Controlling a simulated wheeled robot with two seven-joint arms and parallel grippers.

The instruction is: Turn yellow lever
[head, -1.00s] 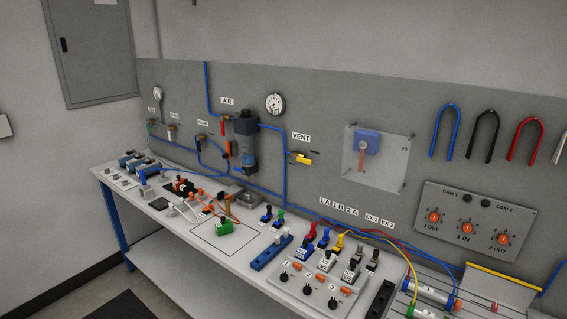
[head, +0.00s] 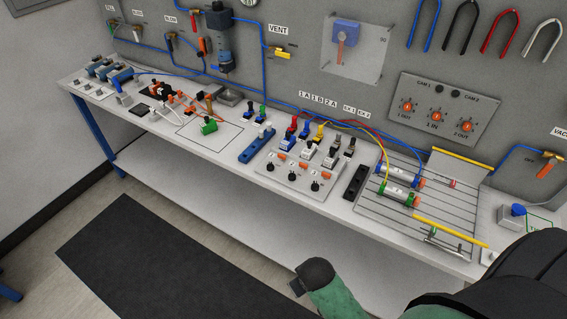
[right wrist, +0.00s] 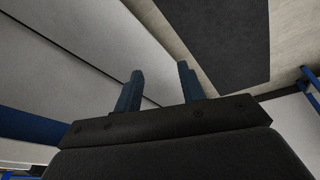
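A small yellow lever (head: 283,54) sits on the valve under the VENT label on the grey back panel, in the upper middle of the head view. It lies roughly level, joined to a blue air line. My right gripper (right wrist: 158,70) shows in the right wrist view with its two blue-grey fingers apart and nothing between them. My right arm enters the head view from the lower right, in front of and below the bench, far from the lever. My left gripper is not in view.
The white bench (head: 225,163) carries a switch block with coloured plugs (head: 300,170), cylinders on a slotted plate (head: 398,195) and a blue manifold (head: 256,143). Another valve with an orange handle (head: 545,170) is at the far right. A dark mat (head: 170,265) lies on the clear floor.

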